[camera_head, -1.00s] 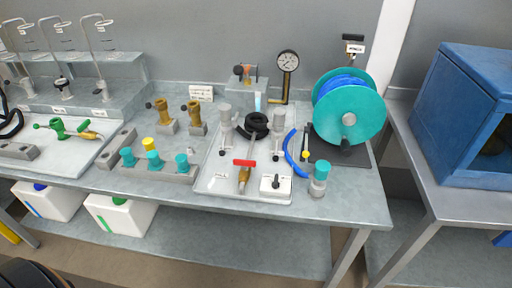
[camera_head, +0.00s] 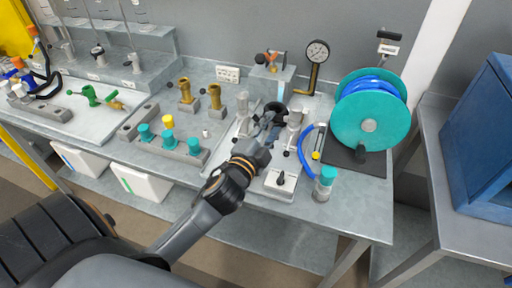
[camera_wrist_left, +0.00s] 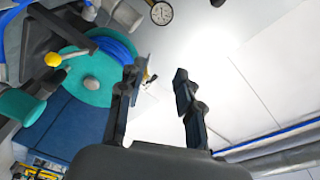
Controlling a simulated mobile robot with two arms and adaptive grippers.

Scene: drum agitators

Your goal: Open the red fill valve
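The red-handled valve that stood on the white tray (camera_head: 226,160) is hidden in the head view now; my left arm and gripper cover that part of the tray. No red handle shows in the wrist view. My right gripper is in neither view.
A teal reel with blue hose (camera_head: 370,112) stands right of the tray, and a pressure gauge (camera_head: 317,53) behind it. A switch box (camera_head: 281,183) and a teal-capped fitting (camera_head: 324,183) are at the front. Brass fittings (camera_head: 186,92) and teal caps (camera_head: 169,141) stand left.

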